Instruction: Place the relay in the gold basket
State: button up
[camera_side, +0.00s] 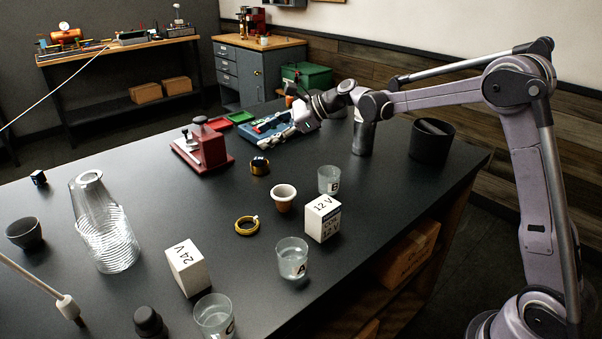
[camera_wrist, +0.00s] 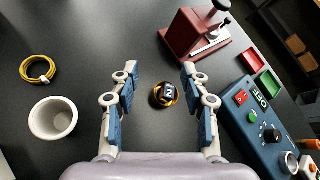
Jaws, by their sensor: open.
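A gold basket (camera_wrist: 157,101) sits on the dark table, seen between my open fingers in the wrist view. A small dark cube with a white mark (camera_wrist: 168,91), which looks like a relay, sits within its rim. In the side view the gold basket (camera_side: 260,170) stands in front of the red press, its dark contents hard to make out. A similar small dark cube (camera_side: 39,177) lies alone at the table's far left. My gripper (camera_wrist: 160,70) is open and empty, its fingers on either side of the basket in the picture. It also shows in the side view (camera_side: 303,118), over the blue control box.
A red press (camera_side: 210,148) and a blue control box (camera_side: 270,130) stand behind the basket. A white cup (camera_side: 284,198), a yellow coil (camera_side: 247,226), glass beakers and boxes stand in front. A tall glass vessel (camera_side: 104,230) is at left.

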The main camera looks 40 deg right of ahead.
jog(key=s+a+r+n+g+h, duration=0.15)
jog(key=s+n+h, duration=0.25)
jog(key=s+n, duration=1.15)
jog(key=s+d+f+n+h, duration=0.1)
jog(key=s+f+n, duration=0.1)
jog(key=s, duration=0.4)
jog(key=s+d+f+n+h, duration=0.1)
jog(key=s+f+n, duration=0.1)
jog(key=s, duration=0.5)
jog(key=s+d+f+n+h, duration=0.1)
jog(key=s+f+n+h, duration=0.1)
jog(key=s, duration=0.5)
jog(key=shift+f+n, duration=0.55)
jog(key=shift+n, duration=0.3)
jog(key=shift+w, duration=0.1)
